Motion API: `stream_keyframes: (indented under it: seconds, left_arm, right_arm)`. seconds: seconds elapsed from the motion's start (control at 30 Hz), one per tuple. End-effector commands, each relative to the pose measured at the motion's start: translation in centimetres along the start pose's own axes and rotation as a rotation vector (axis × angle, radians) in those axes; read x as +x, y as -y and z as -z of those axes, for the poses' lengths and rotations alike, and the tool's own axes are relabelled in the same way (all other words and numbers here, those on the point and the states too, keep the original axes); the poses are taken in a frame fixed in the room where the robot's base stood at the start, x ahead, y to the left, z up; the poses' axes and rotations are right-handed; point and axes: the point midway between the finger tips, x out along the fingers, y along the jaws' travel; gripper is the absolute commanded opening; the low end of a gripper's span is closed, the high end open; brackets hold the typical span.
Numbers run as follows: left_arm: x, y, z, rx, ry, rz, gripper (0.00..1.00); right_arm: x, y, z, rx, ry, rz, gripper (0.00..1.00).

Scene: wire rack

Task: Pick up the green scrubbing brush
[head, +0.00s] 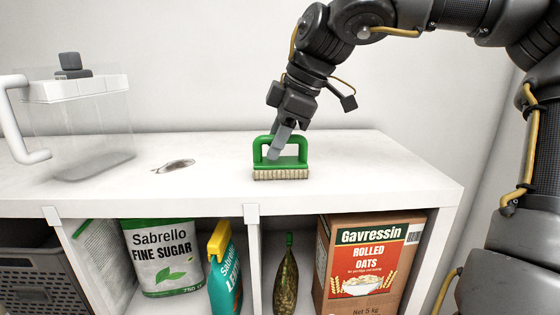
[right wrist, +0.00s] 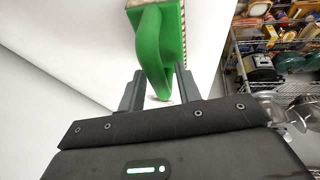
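The green scrubbing brush (head: 288,163) stands upright on top of the white shelf unit, with its pale bristles down and its loop handle up. My right gripper (head: 274,153) reaches down from above to the left part of the handle. In the right wrist view the green brush (right wrist: 157,50) shows its handle between the two fingers of the right gripper (right wrist: 160,92). The fingers are spread, with visible gaps beside the handle. My left gripper is not in view.
A clear jug (head: 85,130) with a white lid stands at the left on the white shelf top (head: 215,185). Below are sugar (head: 163,255), a teal bottle (head: 225,280), a dark bottle (head: 286,280) and an oats box (head: 367,262).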

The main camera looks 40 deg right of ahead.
Motion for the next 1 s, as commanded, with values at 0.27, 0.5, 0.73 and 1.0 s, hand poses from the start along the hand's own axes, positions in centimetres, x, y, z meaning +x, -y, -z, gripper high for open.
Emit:
stream_keyframes:
  seconds: [0.27,0.5,0.73,1.0]
  left_arm:
    - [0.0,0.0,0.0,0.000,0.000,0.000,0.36]
    - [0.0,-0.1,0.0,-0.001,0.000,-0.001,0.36]
    - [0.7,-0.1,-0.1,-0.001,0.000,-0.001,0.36]
    - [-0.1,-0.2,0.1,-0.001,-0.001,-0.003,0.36]
  right_arm:
    - [0.0,0.0,0.0,0.000,0.000,0.000,0.00]
    - [0.0,0.0,0.0,0.000,0.001,0.000,0.00]
    - [-1.2,-0.3,0.5,0.000,0.000,-0.005,0.00]
    - [-7.0,-1.6,3.0,0.001,-0.003,-0.001,0.00]
